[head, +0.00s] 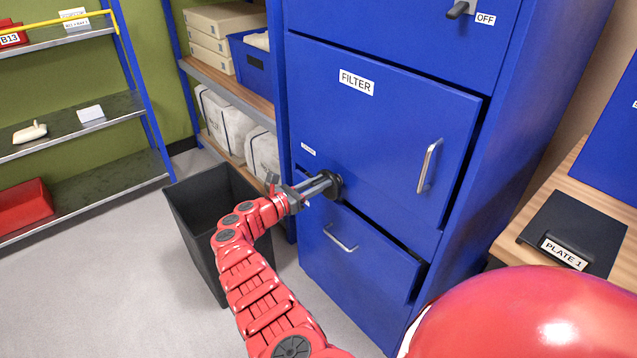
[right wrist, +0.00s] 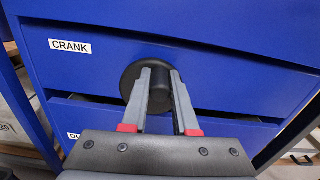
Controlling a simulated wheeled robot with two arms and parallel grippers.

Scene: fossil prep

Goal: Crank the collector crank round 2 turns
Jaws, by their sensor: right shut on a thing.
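The collector crank (head: 337,184) is a black round piece on the front of the blue cabinet, below the FILTER door. In the right wrist view the crank (right wrist: 159,96) shows as a dark disc with a black handle standing out from it, beside a CRANK label (right wrist: 70,47). My right gripper (head: 325,186) is shut on the handle. In the right wrist view its two grey fingers (right wrist: 164,82) lie on either side of the handle, and part of the disc is hidden behind them. My left gripper is not in view.
The FILTER door (head: 385,120) has a silver handle (head: 429,165). A drawer (head: 365,255) below the crank stands slightly out. A black bin (head: 190,215) stands close left of my right arm. Shelves are at left; a wooden bench (head: 545,192) with a PLATE 1 case is at right.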

